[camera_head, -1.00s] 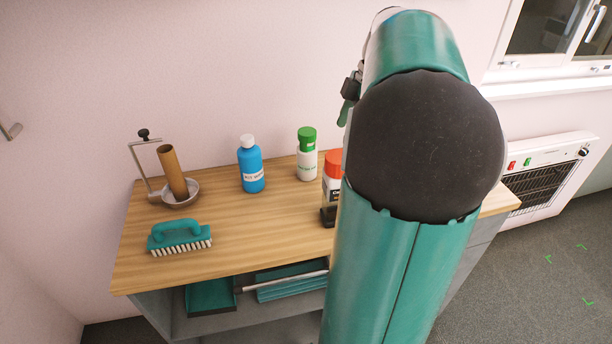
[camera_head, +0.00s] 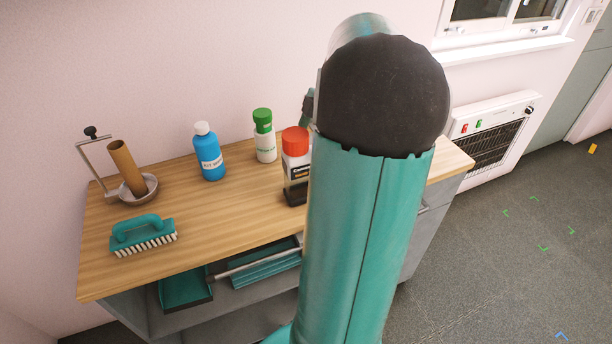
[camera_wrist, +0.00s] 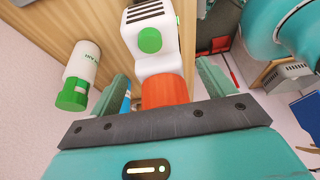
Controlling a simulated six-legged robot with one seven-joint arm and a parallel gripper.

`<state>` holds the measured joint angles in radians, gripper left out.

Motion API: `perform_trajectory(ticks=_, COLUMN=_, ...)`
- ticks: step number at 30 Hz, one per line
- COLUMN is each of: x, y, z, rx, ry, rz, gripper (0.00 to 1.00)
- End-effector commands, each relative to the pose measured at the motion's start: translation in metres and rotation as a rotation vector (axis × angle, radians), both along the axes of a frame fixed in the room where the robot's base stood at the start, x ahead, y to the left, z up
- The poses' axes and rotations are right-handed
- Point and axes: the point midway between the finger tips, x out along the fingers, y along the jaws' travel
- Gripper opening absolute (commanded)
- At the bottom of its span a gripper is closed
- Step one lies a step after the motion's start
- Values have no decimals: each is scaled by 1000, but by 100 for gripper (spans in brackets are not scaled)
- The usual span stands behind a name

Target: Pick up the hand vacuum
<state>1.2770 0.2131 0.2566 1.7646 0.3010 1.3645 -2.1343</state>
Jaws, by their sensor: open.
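The hand vacuum (camera_head: 294,171) stands upright on the wooden tabletop, right of the green-capped bottle. It has a red top, a white middle and a dark base, and its right edge is close to my arm. The wrist view sees it upside down, with its white body, green button and red end (camera_wrist: 165,90). My gripper (camera_wrist: 165,85) is open; the red end shows between its two teal fingers, with no visible grip. Whether the fingers surround it in depth is unclear. In the head view my arm mostly hides the gripper.
A green-capped bottle (camera_head: 265,140) and a blue bottle (camera_head: 209,155) stand close to the left. A brush (camera_head: 143,236) and a holder with a brown tube (camera_head: 127,168) are farther left. Teal items lie on the shelf below the tabletop (camera_head: 110,270). The wall is close behind.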

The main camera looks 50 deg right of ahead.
Motion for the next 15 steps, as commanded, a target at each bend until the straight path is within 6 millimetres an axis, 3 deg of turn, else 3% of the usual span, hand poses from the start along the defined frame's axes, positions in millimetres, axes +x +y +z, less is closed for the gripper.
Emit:
perform_trajectory(ticks=6, x=6, y=9, z=-28, rx=2, ry=2, rz=-1, gripper=82)
perform_trajectory(ticks=14, x=7, y=10, z=-31, rx=0, ry=0, rz=-1, gripper=82)
perform_trajectory(ticks=15, x=7, y=10, z=-31, rx=0, ry=0, rz=-1, gripper=76)
